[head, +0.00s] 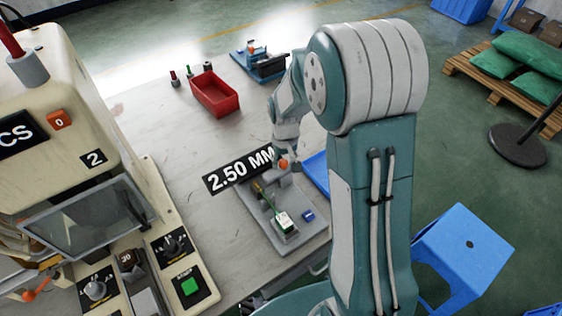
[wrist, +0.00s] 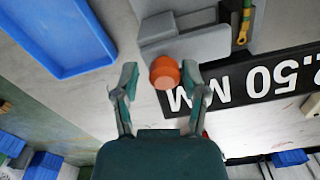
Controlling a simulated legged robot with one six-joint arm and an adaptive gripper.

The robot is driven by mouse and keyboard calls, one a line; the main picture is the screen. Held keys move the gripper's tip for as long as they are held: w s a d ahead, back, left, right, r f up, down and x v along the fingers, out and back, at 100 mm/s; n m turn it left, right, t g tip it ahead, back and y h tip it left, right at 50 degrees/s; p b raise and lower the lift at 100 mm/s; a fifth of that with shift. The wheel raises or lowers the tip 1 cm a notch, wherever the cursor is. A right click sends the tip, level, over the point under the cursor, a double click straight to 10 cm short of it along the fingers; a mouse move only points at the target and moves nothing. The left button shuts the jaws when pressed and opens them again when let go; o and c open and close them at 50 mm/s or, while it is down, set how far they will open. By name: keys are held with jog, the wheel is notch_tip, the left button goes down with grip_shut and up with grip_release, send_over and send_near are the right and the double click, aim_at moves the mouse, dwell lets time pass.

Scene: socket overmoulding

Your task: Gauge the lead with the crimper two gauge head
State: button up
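A grey gauge fixture (head: 300,236) stands on the bench beside a black "2.50 MM" plate (head: 240,168); both also show in the wrist view, the fixture (wrist: 205,44) and the plate (wrist: 258,82). A green-and-yellow lead with a brass-coloured end (head: 262,192) lies on the fixture; its ring end (wrist: 242,38) shows in the wrist view. An orange knob (wrist: 165,72) projects from the fixture. My gripper (wrist: 160,76) is open, with one finger on each side of the knob. A gap shows at the left finger; contact at the right finger is unclear.
A machine marked "2" (head: 93,158) with switches and a green button stands at left. A red bin (head: 213,95) is farther back on the bench. A blue tray (wrist: 60,35) lies beside the fixture. A blue stool (head: 465,245) is at right.

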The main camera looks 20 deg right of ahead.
jog(key=shift+d, duration=0.15)
jog(key=shift+r, duration=0.25)
notch_tip(320, 180, up, 12)
jog(key=shift+f, duration=0.25)
dwell(0.5)
jog(key=s+r+t, duration=0.2)
jog(key=s+r, duration=0.3)
jog(key=s, duration=0.5)
jog(key=s+r+t, duration=0.3)
jog(key=s+r, duration=0.2)
jog(key=s, duration=0.6)
jog(key=shift+a+r+m+t, duration=0.3)
jog(key=shift+a+r, duration=0.1)
